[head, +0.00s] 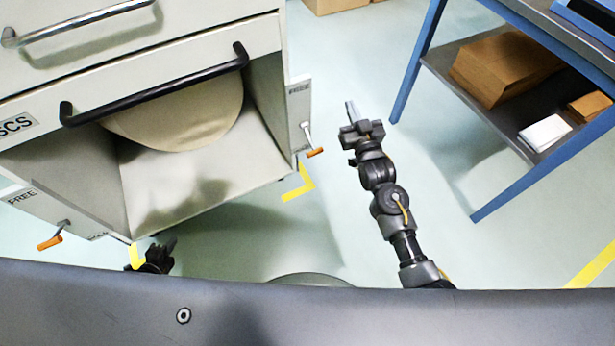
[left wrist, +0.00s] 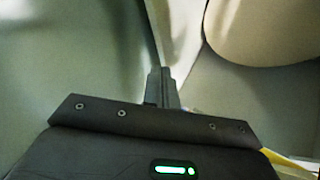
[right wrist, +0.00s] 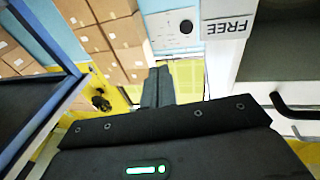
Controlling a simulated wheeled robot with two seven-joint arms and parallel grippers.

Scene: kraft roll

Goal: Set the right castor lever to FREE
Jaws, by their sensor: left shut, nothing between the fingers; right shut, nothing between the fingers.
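The right castor lever (head: 314,152) has an orange grip on a thin metal stem, low on the front right post of the cabinet. It points down, away from the FREE label (head: 299,88) higher on that post. My right gripper (head: 351,106) is shut and empty, to the right of the post and apart from the lever. In the right wrist view its fingers (right wrist: 158,86) show near the upside-down FREE label (right wrist: 229,27); the lever's orange grip is not visible there. My left gripper (head: 170,243) is shut and empty, low by the cabinet's front edge.
The left castor lever (head: 50,242) sits below its own FREE label (head: 21,197). A kraft roll (head: 180,115) lies in the open bay behind a black bar handle (head: 155,87). A blue-framed bench (head: 412,65) stands at right.

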